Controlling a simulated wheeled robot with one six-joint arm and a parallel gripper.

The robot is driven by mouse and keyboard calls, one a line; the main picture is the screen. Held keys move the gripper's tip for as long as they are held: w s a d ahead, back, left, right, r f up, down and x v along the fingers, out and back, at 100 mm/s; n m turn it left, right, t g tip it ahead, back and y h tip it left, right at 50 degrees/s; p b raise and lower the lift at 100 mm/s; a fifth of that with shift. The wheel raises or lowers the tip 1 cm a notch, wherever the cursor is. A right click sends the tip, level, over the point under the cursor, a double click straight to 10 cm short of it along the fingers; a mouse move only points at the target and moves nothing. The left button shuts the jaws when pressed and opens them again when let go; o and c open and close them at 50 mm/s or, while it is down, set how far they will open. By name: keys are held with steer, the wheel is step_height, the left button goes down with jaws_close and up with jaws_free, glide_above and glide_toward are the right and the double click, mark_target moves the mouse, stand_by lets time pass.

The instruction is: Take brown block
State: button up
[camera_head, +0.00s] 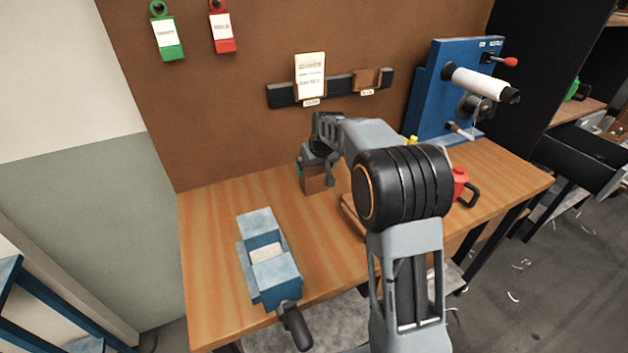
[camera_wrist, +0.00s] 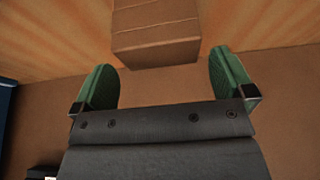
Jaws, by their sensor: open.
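A brown block (camera_head: 318,181) stands on the wooden workbench near the brown back panel, partly hidden behind my gripper (camera_head: 312,166). In the wrist view the brown block (camera_wrist: 155,38) shows at the top middle, cut off by the picture's edge. My gripper (camera_wrist: 161,68) has its two green-padded fingers spread wide, with nothing held. The block's near end lies between the lines of the fingertips, mostly beyond them. I cannot tell whether a finger touches it.
A blue vise (camera_head: 262,260) sits at the bench's front left. A blue machine (camera_head: 440,90) with a white spool and a red can (camera_head: 460,184) are on the right. A dark rail (camera_head: 335,88) on the panel holds a card and a smaller brown piece (camera_head: 367,79). Bench between vise and block is clear.

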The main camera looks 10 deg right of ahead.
mark_target(315, 171)
steer(key=shift+p+x, duration=0.45)
steer(key=shift+x, duration=2.55)
steer(key=c, duration=0.9)
